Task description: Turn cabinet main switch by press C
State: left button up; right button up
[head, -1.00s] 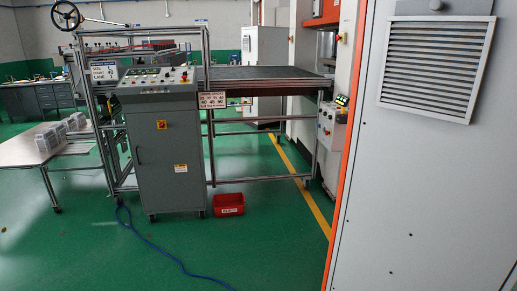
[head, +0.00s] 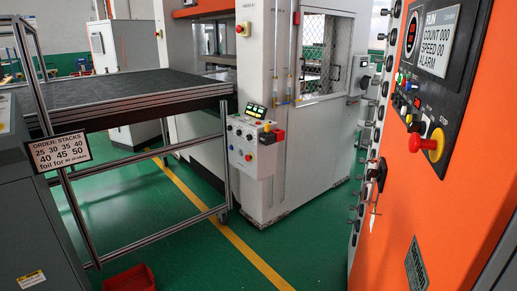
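An orange cabinet front (head: 440,205) fills the right side of the head view. A black handle (head: 379,173) stands out near its left edge, with a pale tag-like piece (head: 374,212) below it. A dark panel (head: 436,80) above carries a display reading RUN, COUNT 000, SPEED 00, ALARM, several small buttons and a red mushroom button (head: 424,142) on yellow. I see no marking that names press C, and cannot tell whether the black handle is the main switch. Neither of my grippers is in view.
A white machine (head: 290,150) with a small control box (head: 250,143) stands ahead. A dark-topped table (head: 120,95) on a metal frame is at left, with a red bin (head: 130,279) below. Green floor with a yellow line (head: 225,228) is clear between.

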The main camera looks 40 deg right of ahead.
aim_at(376, 173)
jog(key=i+z, duration=0.3)
jog(key=z, duration=0.2)
jog(key=i+j+z, duration=0.25)
jog(key=z, duration=0.25)
jog(key=i+j+z, duration=0.3)
jog(key=z, duration=1.2)
jog(key=i+j, duration=0.35)
jog(key=j, duration=0.15)
jog(key=i+j, duration=0.7)
jog(key=j, duration=0.25)
jog(key=i+j, duration=0.35)
jog(key=j+z, duration=0.05)
jog(key=j, duration=0.05)
